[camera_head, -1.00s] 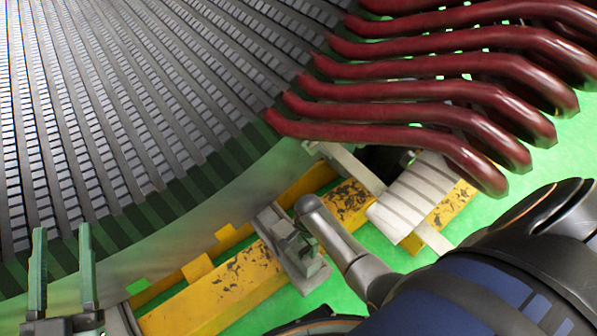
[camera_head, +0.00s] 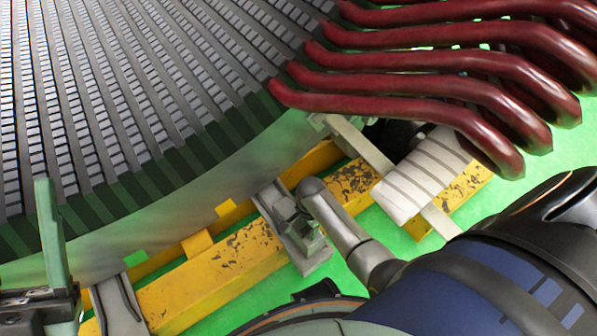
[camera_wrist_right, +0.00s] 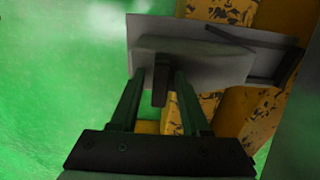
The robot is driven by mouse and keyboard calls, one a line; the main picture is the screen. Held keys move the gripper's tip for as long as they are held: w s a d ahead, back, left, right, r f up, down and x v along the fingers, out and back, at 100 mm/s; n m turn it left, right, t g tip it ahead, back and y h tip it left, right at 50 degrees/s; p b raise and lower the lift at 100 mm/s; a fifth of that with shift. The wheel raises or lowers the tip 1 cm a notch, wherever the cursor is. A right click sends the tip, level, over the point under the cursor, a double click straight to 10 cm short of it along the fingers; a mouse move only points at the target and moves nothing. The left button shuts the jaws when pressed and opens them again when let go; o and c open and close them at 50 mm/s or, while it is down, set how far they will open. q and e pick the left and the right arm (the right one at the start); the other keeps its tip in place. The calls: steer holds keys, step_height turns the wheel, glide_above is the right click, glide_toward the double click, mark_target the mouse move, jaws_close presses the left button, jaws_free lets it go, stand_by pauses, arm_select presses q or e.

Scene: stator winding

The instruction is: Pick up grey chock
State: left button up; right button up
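Between and beyond the fingertips is a grey plate (camera_wrist_right: 268,38) with a raised light-grey piece (camera_wrist_right: 195,62) and a dark upright peg (camera_wrist_right: 160,85). I cannot tell which of these is the grey chock. A similar grey block (camera_head: 290,215) sits on a bracket at the middle of the head view.
The large slotted stator (camera_head: 130,110) fills the upper left. Several red coil ends (camera_head: 400,105) hang at the upper right. A worn yellow frame (camera_head: 215,270) runs below the rim. A white wrapped block (camera_head: 425,175) lies right of it. The floor (camera_head: 550,150) is green.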

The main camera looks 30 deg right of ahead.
jaws_close()
stand_by(0.3)
steer(key=shift+r, duration=0.1)
stand_by(0.4)
